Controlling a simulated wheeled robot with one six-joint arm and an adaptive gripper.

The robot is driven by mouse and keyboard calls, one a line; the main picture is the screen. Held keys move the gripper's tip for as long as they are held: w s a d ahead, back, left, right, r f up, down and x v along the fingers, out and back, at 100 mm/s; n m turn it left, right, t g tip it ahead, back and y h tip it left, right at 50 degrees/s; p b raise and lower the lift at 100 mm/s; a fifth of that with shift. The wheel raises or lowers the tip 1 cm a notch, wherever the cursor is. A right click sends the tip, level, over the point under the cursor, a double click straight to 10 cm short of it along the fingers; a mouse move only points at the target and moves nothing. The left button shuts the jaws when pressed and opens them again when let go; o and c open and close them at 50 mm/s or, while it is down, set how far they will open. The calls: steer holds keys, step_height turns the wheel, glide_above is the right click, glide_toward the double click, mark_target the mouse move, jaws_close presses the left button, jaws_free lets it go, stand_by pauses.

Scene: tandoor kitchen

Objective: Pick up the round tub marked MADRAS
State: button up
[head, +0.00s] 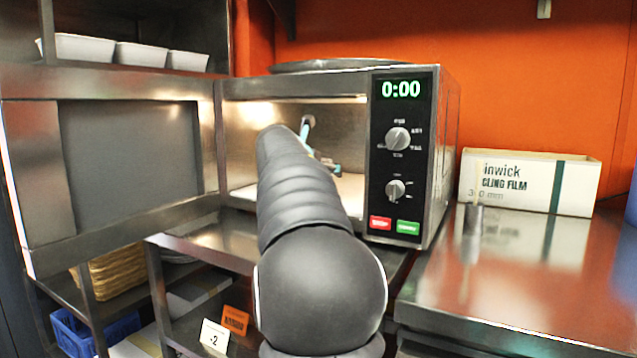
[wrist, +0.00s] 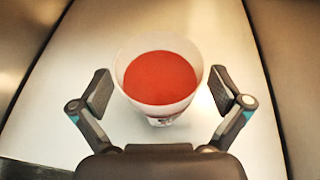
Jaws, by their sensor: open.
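A round white tub (wrist: 190,114) with red contents stands upright on the light floor of the microwave in the wrist view. Its label is mostly hidden below the rim, so I cannot read a name on it. My gripper (wrist: 160,92) is open, with one finger on each side of the tub and a gap on both sides. In the head view my arm reaches into the open microwave (head: 450,160). Part of my gripper (head: 322,160) shows there past the arm, and the tub is hidden behind it.
The microwave door (head: 130,150) stands open to the left. The microwave's metal walls are close on both sides of my gripper. A cling film box (head: 530,182) stands on the steel counter (head: 500,290) at right. White containers (head: 80,47) sit on a shelf at upper left.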

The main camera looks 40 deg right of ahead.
steer(key=shift+d+r, duration=0.1)
steer(key=c, duration=1.6)
